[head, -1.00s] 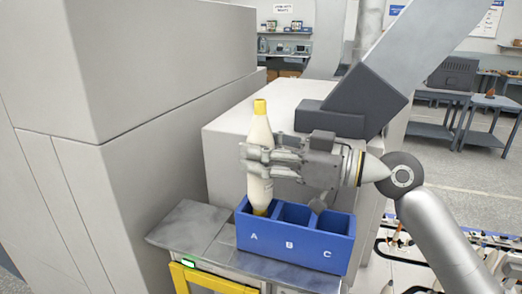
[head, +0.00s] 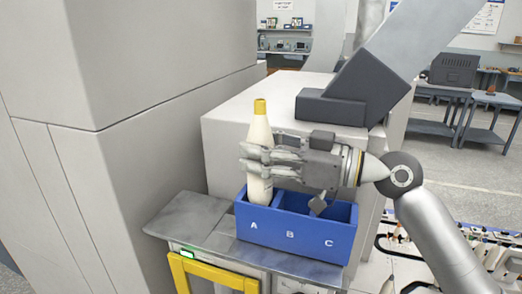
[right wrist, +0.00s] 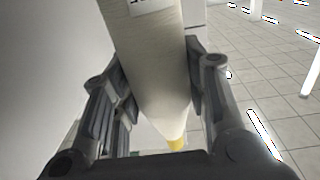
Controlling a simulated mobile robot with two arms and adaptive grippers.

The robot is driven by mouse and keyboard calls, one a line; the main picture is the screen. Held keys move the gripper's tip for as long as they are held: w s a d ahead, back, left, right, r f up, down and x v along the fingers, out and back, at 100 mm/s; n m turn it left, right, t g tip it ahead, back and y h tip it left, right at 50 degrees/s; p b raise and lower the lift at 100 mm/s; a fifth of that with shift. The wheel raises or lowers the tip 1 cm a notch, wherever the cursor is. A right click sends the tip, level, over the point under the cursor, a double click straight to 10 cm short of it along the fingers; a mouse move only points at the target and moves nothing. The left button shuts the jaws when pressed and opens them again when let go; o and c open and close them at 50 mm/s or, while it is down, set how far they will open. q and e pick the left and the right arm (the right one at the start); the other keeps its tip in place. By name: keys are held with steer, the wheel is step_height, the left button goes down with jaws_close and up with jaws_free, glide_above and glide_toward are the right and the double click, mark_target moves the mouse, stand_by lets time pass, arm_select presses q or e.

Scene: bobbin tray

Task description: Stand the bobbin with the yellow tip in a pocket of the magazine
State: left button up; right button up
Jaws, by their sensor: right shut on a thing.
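The bobbin (head: 259,130) is pale cream with a yellow tip (head: 260,106) and stands nearly upright. My right gripper (head: 258,163) is shut on its body from the right. The blue magazine (head: 296,240) has pockets marked A, B and C. The bobbin's lower end is in pocket A, at the left, hidden behind the front wall; I cannot tell whether it rests on the floor. In the right wrist view the bobbin (right wrist: 150,65) lies between the fingers of my right gripper (right wrist: 158,95). My left gripper is not in view.
The magazine stands on a narrow grey ledge (head: 185,220) with a yellow frame (head: 212,277) below. A tall grey cabinet (head: 130,60) rises close on the left. A pale box-shaped housing (head: 240,120) is behind the magazine. Pockets B and C look empty.

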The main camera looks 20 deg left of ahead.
steer(key=o, duration=1.1)
steer(key=shift+o, duration=0.2)
steer(key=shift+d, duration=0.1)
